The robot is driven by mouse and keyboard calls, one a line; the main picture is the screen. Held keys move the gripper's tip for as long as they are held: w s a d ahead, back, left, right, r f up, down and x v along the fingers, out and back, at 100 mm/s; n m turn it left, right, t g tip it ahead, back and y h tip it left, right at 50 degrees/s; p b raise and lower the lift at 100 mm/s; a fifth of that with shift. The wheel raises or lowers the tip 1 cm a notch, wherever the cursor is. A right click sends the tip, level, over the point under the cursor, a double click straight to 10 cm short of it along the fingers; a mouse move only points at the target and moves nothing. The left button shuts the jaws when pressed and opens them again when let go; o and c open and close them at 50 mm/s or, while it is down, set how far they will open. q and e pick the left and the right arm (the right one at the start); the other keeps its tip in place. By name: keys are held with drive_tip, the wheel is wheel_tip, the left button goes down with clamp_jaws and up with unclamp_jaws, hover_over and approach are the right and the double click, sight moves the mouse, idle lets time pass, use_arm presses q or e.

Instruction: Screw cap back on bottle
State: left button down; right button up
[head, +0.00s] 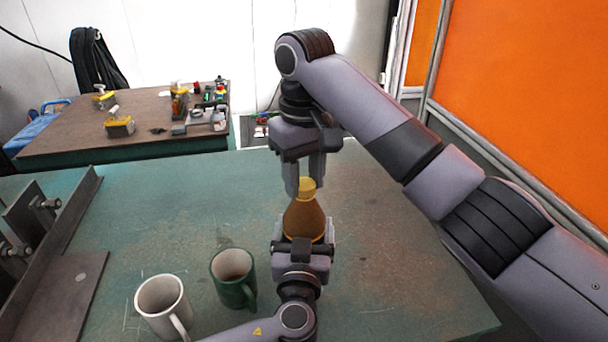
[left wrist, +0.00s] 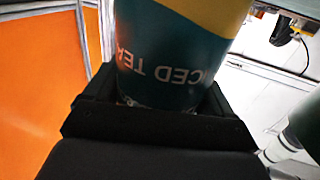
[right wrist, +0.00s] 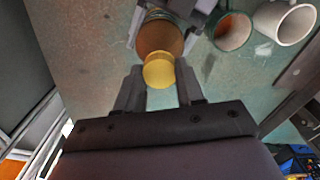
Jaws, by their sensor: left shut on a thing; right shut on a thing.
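The amber bottle (head: 305,222) stands upright above the green table, with its lower part hidden by my left gripper (head: 303,243). That gripper is shut on the bottle; the left wrist view shows the bottle's dark teal label with "ICED TEA" (left wrist: 170,60) upside down between the jaws. The yellow cap (head: 308,185) is at the top of the bottle neck. My right gripper (head: 305,184) points down from above and is shut on the cap. In the right wrist view the cap (right wrist: 159,70) lines up over the bottle; I cannot tell how tightly it sits.
A green mug (head: 233,281) and a white mug (head: 163,305) stand left of the bottle. A steel angle fixture (head: 60,245) is at the left edge. A brown table (head: 130,135) with tools stands behind. The green table (head: 400,270) is clear at the right.

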drive_tip(key=m, duration=1)
drive_tip(key=o, duration=1.2)
drive_tip(key=shift+o, duration=0.2)
drive_tip(key=shift+r, duration=0.1)
wheel_tip(320, 180, up, 12)
use_arm(q)
unclamp_jaws()
